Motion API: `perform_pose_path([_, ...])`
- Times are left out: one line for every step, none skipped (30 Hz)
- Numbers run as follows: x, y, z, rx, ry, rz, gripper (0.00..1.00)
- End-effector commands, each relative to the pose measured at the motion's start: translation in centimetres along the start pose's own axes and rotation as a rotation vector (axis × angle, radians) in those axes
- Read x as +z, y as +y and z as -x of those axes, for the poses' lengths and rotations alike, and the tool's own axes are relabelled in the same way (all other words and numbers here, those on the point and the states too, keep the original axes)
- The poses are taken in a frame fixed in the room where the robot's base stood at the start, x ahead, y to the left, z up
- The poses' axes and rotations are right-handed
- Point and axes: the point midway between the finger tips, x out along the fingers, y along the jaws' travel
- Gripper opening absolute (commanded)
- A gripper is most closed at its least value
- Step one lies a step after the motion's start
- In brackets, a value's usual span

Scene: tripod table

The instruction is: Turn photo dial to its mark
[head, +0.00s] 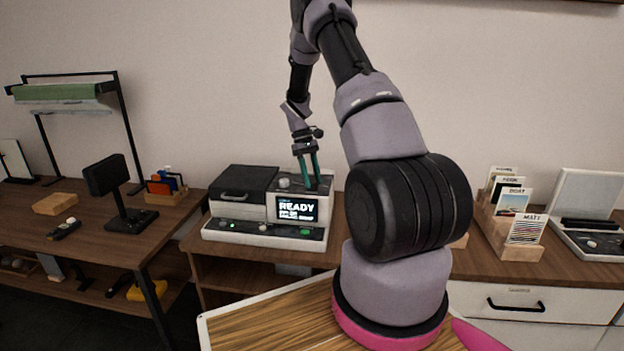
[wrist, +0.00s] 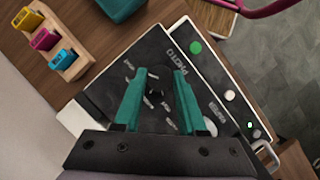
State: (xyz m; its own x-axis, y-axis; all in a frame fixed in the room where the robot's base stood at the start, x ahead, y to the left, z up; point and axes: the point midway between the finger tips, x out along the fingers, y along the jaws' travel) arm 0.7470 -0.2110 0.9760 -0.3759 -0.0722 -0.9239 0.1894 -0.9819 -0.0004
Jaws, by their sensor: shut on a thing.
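The photo dial (wrist: 153,97) is a small black knob on the dark top panel of the photo printer, with the word PHOTO and small white labels around it. In the wrist view it sits between the green fingers of my gripper (wrist: 159,76), which is shut on it. In the head view my gripper (head: 312,184) reaches down to the right part of the printer (head: 265,232), and its fingers hide the dial. The labels are too small to read, and I cannot tell which mark the dial points to.
The printer's screen (head: 297,208) reads READY. A light knob (head: 284,182) stands left of my fingers. The wrist view shows a green button (wrist: 196,47), a white button (wrist: 229,95) and a wooden holder (wrist: 74,68) with coloured cartridges. A card rack (head: 505,237) stands to the right.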

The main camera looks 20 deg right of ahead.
Motion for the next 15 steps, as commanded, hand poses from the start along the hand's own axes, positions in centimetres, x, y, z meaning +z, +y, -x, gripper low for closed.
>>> perform_pose_path([-0.01,-0.02,-0.02,-0.001,0.000,-0.001,0.00])
perform_pose_path([-0.01,-0.02,-0.02,-0.001,0.000,-0.001,0.00])
perform_pose_path([-0.01,-0.02,-0.02,-0.001,0.000,-0.001,0.00])
perform_pose_path([-0.01,-0.02,-0.02,-0.001,0.000,-0.001,0.00])
perform_pose_path([-0.01,-0.02,-0.02,0.000,0.000,-0.001,0.00])
perform_pose_path([-0.01,-0.02,-0.02,0.000,0.000,0.000,0.00])
perform_pose_path([-0.01,-0.02,-0.02,0.000,0.000,0.000,0.00])
perform_pose_path([-0.01,-0.02,-0.02,0.000,0.000,0.000,0.00])
perform_pose_path([-0.01,-0.02,-0.02,0.000,0.000,0.000,0.00])
perform_pose_path([-0.01,-0.02,-0.02,0.000,0.000,0.000,0.48])
perform_pose_path([-0.01,-0.02,-0.02,0.000,0.000,0.000,0.59])
perform_pose_path([-0.01,-0.01,-0.02,0.000,0.000,0.000,0.70])
perform_pose_path([0.00,-0.01,-0.02,0.000,0.000,0.000,0.70])
perform_pose_path([0.00,-0.01,-0.02,0.000,0.000,0.000,0.70])
perform_pose_path([0.00,-0.01,-0.02,0.000,0.000,0.000,0.70])
